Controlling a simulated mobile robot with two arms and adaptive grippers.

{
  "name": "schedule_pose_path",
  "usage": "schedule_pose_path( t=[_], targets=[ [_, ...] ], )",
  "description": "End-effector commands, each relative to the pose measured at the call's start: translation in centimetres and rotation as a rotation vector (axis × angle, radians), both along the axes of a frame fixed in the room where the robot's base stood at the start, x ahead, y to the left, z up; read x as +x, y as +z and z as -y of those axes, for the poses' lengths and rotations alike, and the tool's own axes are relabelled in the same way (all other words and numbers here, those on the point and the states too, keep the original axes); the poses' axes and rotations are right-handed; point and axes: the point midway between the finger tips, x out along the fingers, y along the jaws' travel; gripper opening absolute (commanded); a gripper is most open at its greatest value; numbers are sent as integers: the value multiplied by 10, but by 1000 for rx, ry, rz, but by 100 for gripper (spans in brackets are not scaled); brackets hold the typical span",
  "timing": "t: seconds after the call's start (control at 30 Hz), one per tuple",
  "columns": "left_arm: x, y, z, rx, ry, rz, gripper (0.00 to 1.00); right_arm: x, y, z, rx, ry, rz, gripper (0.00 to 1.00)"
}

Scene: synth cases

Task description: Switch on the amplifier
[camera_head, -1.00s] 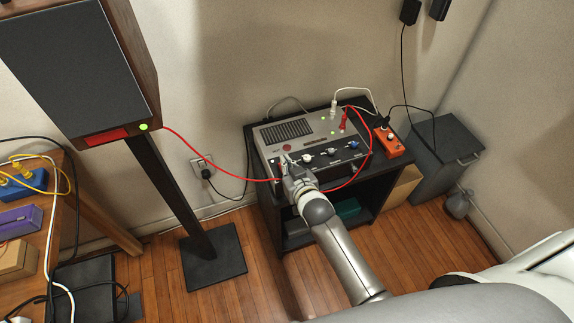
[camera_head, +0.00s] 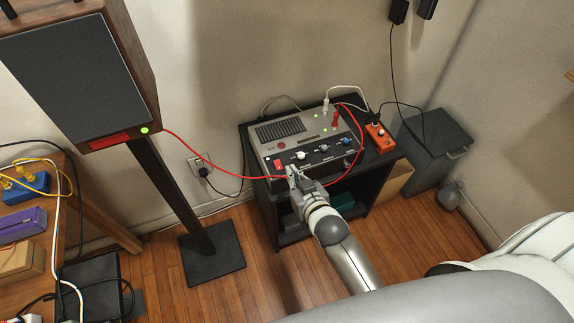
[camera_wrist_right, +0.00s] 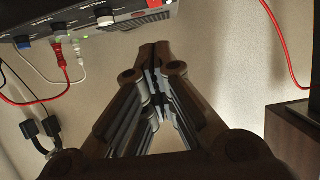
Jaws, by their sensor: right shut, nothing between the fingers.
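The amplifier (camera_head: 317,136) is a grey box with a vent grille, knobs and small green lights, on a black stand. A red rocker switch (camera_head: 279,164) sits at the left end of its front panel; I cannot tell its position. My right gripper (camera_head: 291,172) is shut and empty, just in front of the panel, to the right of the switch and apart from it. In the right wrist view, the closed fingertips (camera_wrist_right: 155,48) point up toward the amplifier (camera_wrist_right: 75,14), with the red switch (camera_wrist_right: 154,3) at the top edge. My left gripper is not in view.
A speaker (camera_head: 80,75) with a lit green light stands at the left. Red cables (camera_head: 215,169) run to the amplifier's area. An orange pedal box (camera_head: 379,137) sits right of the amplifier. A grey bin (camera_head: 437,135) stands further right. Wooden floor is open in front.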

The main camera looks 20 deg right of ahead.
Motion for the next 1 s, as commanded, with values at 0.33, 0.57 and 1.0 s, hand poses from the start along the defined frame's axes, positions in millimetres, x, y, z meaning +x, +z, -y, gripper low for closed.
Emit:
schedule_pose_path(
  t=[0.33, 0.57, 1.0],
  targets=[
    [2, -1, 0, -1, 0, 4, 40, -17, 3, 1, 0, 0, 1, 0],
    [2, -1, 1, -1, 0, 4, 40, -17, 3, 1, 0, 0, 1, 0],
    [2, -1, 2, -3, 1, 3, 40, -32, -54, -4, -10, 22, -105, 0]
  ],
)
